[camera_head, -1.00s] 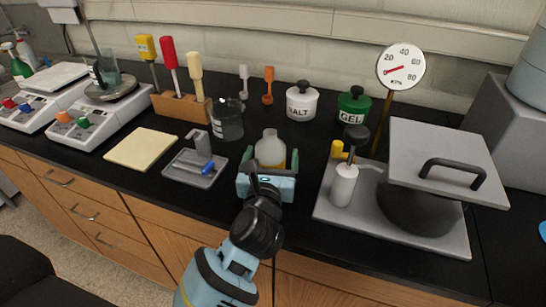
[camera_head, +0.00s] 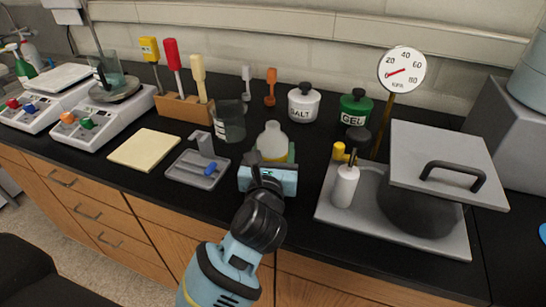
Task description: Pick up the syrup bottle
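The syrup bottle (camera_head: 272,141), pale and translucent with a white neck, is upright near the counter's front edge in the head view. No label shows on it. My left gripper (camera_head: 273,156) reaches it from the front, with a finger on each side close against it; it looks shut on the bottle. The gripper body hides the bottle's lower part, so I cannot see whether it touches the counter. My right gripper is not in view.
Left of the bottle are a grey tray (camera_head: 184,176) with a blue-handled part and a glass beaker (camera_head: 229,122). SALT (camera_head: 303,105) and GEL (camera_head: 355,107) jars stand behind. At right, a grey base (camera_head: 437,243) carries a pump bottle (camera_head: 345,184) and a lidded pot (camera_head: 418,212).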

